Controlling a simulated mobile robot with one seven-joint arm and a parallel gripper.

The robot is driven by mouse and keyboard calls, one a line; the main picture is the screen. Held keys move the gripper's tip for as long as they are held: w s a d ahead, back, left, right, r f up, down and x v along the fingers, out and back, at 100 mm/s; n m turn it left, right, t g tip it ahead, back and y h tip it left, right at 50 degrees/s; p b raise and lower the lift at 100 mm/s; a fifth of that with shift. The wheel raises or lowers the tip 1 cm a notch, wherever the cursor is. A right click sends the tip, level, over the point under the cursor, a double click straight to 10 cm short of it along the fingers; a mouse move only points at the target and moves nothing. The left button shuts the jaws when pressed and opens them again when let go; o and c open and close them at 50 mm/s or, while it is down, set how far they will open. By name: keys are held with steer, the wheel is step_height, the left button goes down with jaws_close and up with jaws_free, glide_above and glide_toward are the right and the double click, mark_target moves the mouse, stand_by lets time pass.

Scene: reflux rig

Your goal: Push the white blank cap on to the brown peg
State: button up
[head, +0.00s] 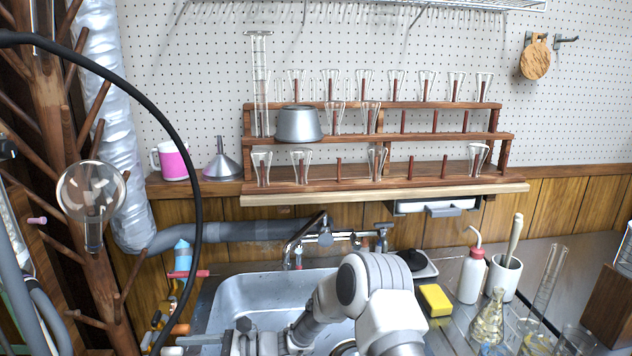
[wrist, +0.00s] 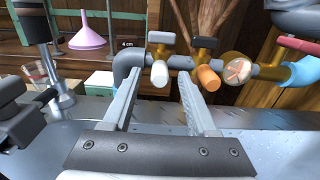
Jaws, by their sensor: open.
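A white cap-like cylinder (wrist: 160,76) shows in the wrist view on a brass valve, beside an orange one (wrist: 208,78). It appears between my fingers, but I cannot tell whether it is the blank cap. My gripper (wrist: 160,92) is open, with nothing clearly held; in the head view it is low at the left of the sink (head: 240,342). Brown pegs stand on the wooden rack, such as a bare one (head: 338,168) on its lower shelf; others carry glassware. The drying tree (head: 55,130) at left also has brown pegs. I cannot tell which peg is meant.
The steel sink (head: 265,290) lies below the rack, with a tap (head: 305,238) behind it. A black hose (head: 195,200) arcs at left near a round flask (head: 92,190). A yellow sponge (head: 436,300), a wash bottle (head: 470,275) and glassware stand at right.

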stand_by(0.9)
jaws_close()
stand_by(1.3)
steer(key=d, duration=0.6)
steer(key=shift+w+p, duration=0.35)
stand_by(0.7)
